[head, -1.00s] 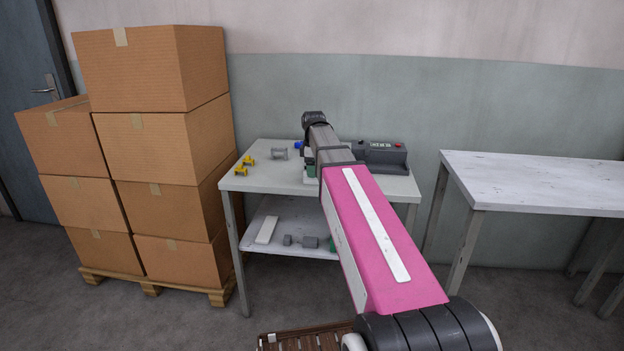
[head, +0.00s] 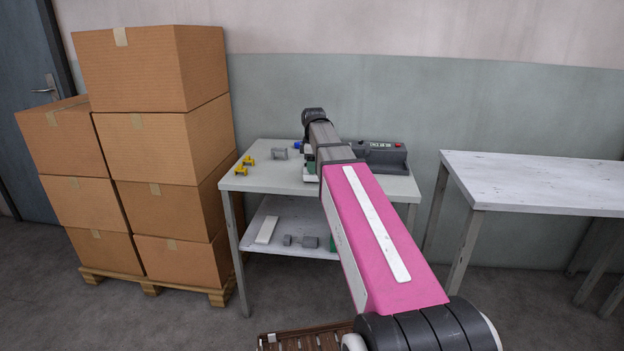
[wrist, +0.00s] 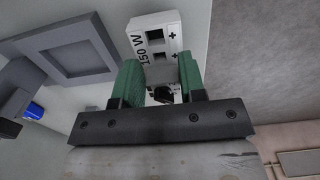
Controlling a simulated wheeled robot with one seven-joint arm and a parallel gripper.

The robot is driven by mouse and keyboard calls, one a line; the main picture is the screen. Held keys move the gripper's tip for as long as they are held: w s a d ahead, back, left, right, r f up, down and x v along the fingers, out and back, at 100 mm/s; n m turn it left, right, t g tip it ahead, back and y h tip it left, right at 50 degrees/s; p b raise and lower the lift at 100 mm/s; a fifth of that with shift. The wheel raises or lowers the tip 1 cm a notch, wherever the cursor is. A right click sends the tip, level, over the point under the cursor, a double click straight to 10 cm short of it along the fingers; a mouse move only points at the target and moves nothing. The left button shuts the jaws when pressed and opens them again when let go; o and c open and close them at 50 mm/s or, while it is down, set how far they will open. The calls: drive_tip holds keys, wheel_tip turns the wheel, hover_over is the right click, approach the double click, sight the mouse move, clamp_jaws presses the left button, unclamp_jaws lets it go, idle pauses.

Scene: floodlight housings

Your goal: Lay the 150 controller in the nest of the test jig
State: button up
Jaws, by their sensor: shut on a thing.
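The 150 controller (wrist: 157,38) is a white block marked "150 W" with plus signs and dark square openings. My gripper (wrist: 158,75) is shut on it, with a green finger on each side, in the wrist view. A grey square frame with a recess (wrist: 72,52), which looks like the nest, lies to the left of the controller, apart from it in the picture. In the head view the test jig (head: 382,157) is a dark grey box with a red button at the table's back right. My arm hides most of my gripper and part of the jig there.
The small table (head: 262,182) carries yellow parts (head: 244,164) and a grey part (head: 279,153) on its left. Its lower shelf (head: 275,222) holds a white block and grey parts. Stacked cartons (head: 150,150) stand left; a bare white table (head: 530,180) stands right.

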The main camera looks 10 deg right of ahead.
wheel_tip(320, 180, up, 9)
idle(1.8)
idle(0.5)
